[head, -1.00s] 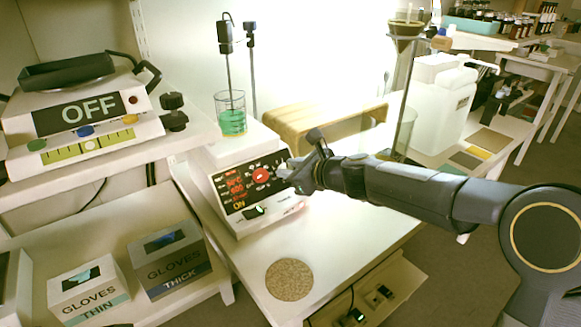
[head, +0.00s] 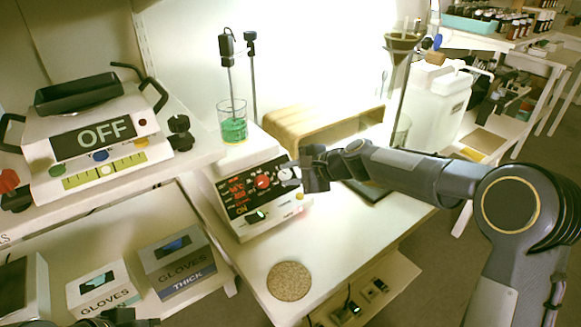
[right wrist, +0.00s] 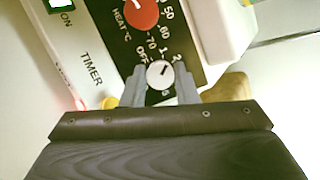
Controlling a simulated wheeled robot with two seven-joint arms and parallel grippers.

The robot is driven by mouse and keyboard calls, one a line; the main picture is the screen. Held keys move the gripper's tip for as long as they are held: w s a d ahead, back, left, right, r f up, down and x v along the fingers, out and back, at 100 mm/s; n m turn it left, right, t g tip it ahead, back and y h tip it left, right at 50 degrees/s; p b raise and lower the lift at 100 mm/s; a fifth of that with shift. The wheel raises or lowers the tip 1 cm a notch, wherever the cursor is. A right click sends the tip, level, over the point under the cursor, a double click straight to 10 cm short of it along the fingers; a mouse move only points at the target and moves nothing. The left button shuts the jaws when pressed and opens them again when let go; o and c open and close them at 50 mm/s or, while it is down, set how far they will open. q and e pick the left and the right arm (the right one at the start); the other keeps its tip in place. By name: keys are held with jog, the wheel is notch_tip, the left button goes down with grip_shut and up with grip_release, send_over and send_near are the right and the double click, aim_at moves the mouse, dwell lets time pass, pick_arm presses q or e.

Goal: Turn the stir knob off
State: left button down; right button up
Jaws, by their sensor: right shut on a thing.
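The stir knob (right wrist: 160,74) is a small pale dial beside the labels OFF, 1 and 2 in the right wrist view. Its dark mark seems to point up and right, near the numbers, not at OFF. My right gripper (right wrist: 161,84) is shut on it, one grey finger on each side. The panel shows lit red text and ON. A dark part of my left gripper (head: 118,316) shows at the bottom edge; its jaws are unclear.
A red heat knob (right wrist: 141,12) sits close above the stir knob. A beaker of green liquid (head: 233,128) stands on the hotplate with a probe above. A cork mat (head: 288,281) lies in front. A device marked OFF (head: 105,133) stands on the left shelf.

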jog(key=n+p, duration=0.2)
jog(key=n, duration=0.1)
jog(key=n+g+h+p, duration=0.1)
jog(key=n, duration=0.2)
jog(key=shift+r+n+g+p, duration=0.2)
jog(key=shift+n+g+p, duration=0.1)
jog(key=shift+p, duration=0.1)
jog(key=shift+n+h+p, duration=0.5)
jog(key=shift+n+p, duration=0.05)
jog(key=shift+n, duration=0.65)
jog(key=shift+f+n+g+h+p, duration=0.1)
jog(key=shift+n+g+h+p, duration=0.3)
jog(key=shift+n, duration=1)
jog(key=o, duration=1)
jog(key=shift+a, duration=0.1)
jog(key=v, duration=0.8)
jog(key=shift+p, duration=0.3)
